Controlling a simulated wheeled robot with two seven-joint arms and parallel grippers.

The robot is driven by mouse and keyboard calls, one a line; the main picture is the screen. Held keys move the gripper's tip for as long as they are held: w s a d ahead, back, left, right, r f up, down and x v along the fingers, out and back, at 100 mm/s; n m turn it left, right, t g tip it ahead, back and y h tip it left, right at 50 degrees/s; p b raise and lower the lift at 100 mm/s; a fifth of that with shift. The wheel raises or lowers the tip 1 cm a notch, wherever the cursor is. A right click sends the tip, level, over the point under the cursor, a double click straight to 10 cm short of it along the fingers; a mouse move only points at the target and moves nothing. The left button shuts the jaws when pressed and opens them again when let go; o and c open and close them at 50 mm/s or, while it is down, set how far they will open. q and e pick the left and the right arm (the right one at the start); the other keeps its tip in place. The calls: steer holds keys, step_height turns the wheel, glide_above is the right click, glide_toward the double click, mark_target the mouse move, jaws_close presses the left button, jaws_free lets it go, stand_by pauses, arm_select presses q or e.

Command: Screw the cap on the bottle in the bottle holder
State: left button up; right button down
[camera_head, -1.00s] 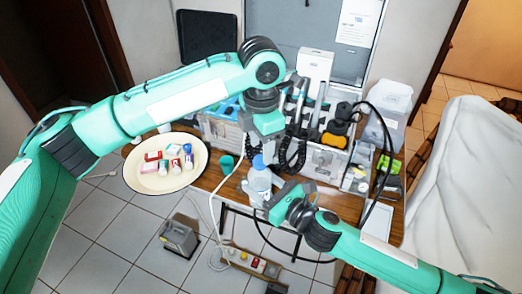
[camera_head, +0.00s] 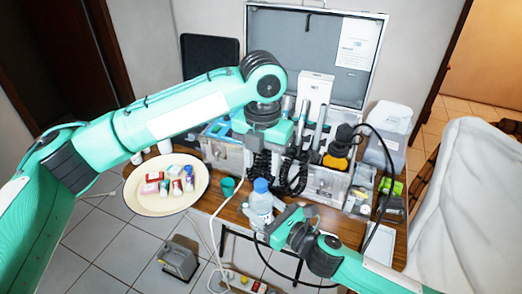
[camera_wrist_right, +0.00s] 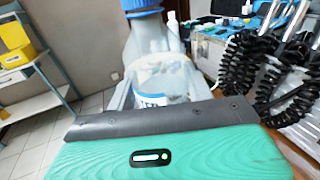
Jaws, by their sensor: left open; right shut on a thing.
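The clear bottle (camera_head: 262,208) stands upright at the front of the wooden table with the blue cap (camera_head: 261,185) at its top. In the right wrist view the bottle (camera_wrist_right: 160,65) and the lower part of the cap (camera_wrist_right: 141,4) show close beyond my finger. I cannot tell how tightly the cap sits. My right gripper (camera_head: 272,226) is shut on the bottle's side, low down. My left gripper (camera_head: 264,143) is open above and behind the cap, apart from it; its fingertips are mostly hidden. A separate bottle holder is not clearly distinguishable.
A cream plate (camera_head: 147,208) with several small boxes and bottles lies left. A green cup (camera_head: 227,187) stands left of the bottle. The open dental case (camera_head: 290,62), with hoses and handpieces, is behind. A dark cable (camera_head: 370,225) curves at the right.

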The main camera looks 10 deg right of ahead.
arm_select(q)
steer(key=n, duration=0.5)
steer(key=shift+r, duration=0.2)
steer(key=n, duration=0.4)
steer(key=shift+r+n, duration=0.15)
steer(key=shift+n, duration=0.15)
steer(key=n, duration=0.4)
steer(key=shift+a+r+n, duration=0.1)
steer(key=shift+r+n, duration=0.1)
steer(key=shift+n, duration=0.2)
steer(key=n, duration=0.4)
steer(key=shift+r+n, duration=0.15)
steer(key=shift+n, duration=0.15)
steer(key=n, duration=0.4)
steer(key=shift+r+n, duration=0.2)
steer(key=shift+n, duration=0.2)
steer(key=n, duration=0.4)
steer(key=shift+r+n, duration=0.15)
steer(key=shift+n, duration=0.15)
steer(key=n, duration=0.4)
steer(key=shift+r+n, duration=0.15)
steer(key=shift+n, duration=0.15)
steer(key=n, duration=0.3)
steer(key=shift+r, duration=0.15)
